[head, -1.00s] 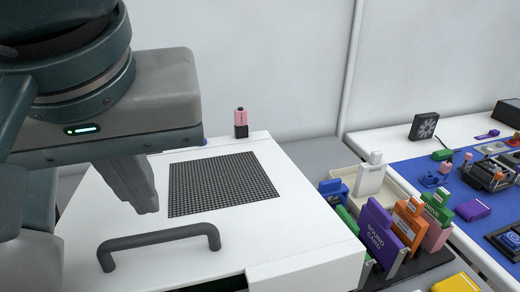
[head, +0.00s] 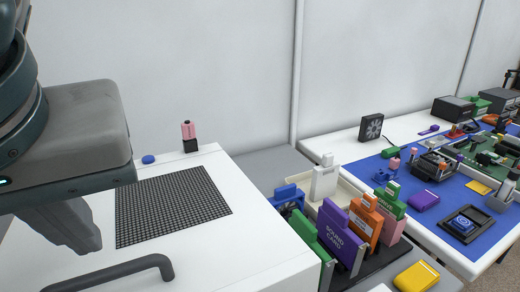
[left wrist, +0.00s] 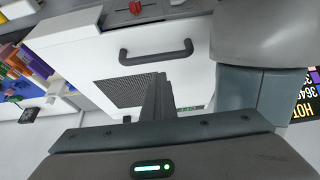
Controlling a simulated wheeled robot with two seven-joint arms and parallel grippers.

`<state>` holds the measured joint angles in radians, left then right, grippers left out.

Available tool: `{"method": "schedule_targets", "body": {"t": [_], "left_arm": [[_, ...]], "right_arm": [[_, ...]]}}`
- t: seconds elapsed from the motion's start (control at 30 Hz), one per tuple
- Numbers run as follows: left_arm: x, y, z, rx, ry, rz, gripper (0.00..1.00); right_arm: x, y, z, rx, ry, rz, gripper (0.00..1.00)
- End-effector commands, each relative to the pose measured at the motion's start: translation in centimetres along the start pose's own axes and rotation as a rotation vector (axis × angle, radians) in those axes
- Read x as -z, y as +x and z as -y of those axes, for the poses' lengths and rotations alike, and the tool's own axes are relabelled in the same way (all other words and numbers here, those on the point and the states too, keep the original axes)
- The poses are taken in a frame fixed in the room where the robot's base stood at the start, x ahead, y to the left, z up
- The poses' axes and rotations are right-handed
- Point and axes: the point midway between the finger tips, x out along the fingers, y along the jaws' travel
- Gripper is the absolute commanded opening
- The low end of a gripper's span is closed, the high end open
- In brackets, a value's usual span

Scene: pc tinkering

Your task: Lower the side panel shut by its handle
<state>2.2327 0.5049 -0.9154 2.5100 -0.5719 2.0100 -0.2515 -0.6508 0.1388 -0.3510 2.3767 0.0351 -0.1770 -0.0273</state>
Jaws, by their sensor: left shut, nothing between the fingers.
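The white side panel (head: 235,215) with a dark mesh vent (head: 172,205) appears to lie flat on top of the PC case. Whether its front edge is fully seated is out of the head frame. Its dark grey handle (head: 125,272) is partly cut off at the bottom; it shows whole in the left wrist view (left wrist: 156,53). My left gripper (head: 88,245) is shut and empty, above the panel beside the vent and the handle. In the left wrist view its fingers (left wrist: 157,95) point toward the panel, apart from the handle. My right gripper is not in view.
A pink-and-black object (head: 189,137) and a blue button (head: 148,159) are at the panel's far edge. A rack of coloured cards (head: 340,235) stands close right of the case. Beyond it is a table with a blue mat (head: 430,215) holding several parts. A wall is behind.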

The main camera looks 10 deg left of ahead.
Motion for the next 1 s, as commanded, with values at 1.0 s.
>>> {"method": "schedule_targets", "body": {"t": [1.0], "left_arm": [[0.1,-4.4,-0.1,-0.001,0.001,0.0,0.38]], "right_arm": [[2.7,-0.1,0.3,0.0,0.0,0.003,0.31]]}}
